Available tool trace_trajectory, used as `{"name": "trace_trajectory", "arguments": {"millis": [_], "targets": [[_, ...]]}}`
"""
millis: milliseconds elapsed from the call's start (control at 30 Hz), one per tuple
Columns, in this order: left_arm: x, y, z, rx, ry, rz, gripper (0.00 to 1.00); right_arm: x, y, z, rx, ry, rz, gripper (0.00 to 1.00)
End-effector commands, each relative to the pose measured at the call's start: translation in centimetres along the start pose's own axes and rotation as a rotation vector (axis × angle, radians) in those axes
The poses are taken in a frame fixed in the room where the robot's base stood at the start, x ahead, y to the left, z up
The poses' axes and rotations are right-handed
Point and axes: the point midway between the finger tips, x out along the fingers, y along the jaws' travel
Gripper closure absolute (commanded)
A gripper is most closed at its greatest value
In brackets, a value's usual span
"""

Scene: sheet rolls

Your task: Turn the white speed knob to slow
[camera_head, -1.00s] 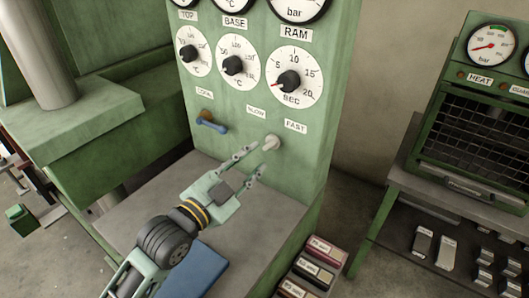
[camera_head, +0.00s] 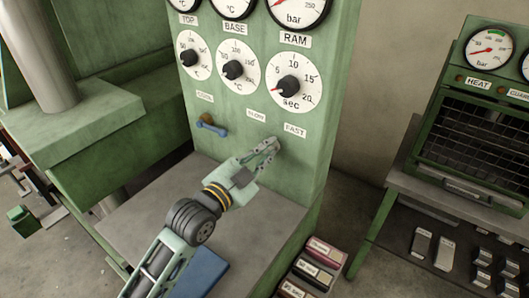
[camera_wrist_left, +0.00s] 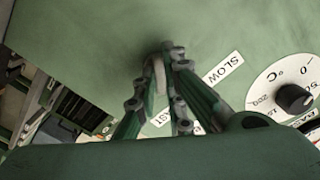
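The white speed knob (camera_head: 275,142) is on the green panel (camera_head: 306,150), below and between the SLOW label (camera_head: 256,116) and the FAST label (camera_head: 295,130). The fingers mostly cover it, and I cannot tell which way it points. My left gripper (camera_head: 270,146) reaches up to the panel with its fingers drawn in around the knob. In the left wrist view the pale knob (camera_wrist_left: 158,75) shows between the fingertips (camera_wrist_left: 160,65), which look closed on its sides. My right gripper is not in view.
Dials (camera_head: 291,78) are above. A blue pad (camera_head: 203,270) lies on the grey bench top. Labelled boxes (camera_head: 312,262) stand at the lower right, and an oven (camera_head: 475,135) is farther right.

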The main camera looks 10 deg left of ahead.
Motion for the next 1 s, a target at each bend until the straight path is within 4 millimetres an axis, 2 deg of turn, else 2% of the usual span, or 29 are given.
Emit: {"name": "trace_trajectory", "arguments": {"millis": [567,767,1000], "targets": [[0.0,-0.1,-0.1,-0.047,-0.001,0.002,1.00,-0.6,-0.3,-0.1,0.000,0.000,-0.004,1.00],[0.0,-0.2,-0.2,-0.163,-0.002,0.004,1.00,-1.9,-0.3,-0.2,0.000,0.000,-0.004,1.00],[0.0,-0.3,-0.3,-0.376,-0.002,0.003,1.00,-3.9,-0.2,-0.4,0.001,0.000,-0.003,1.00]]}}
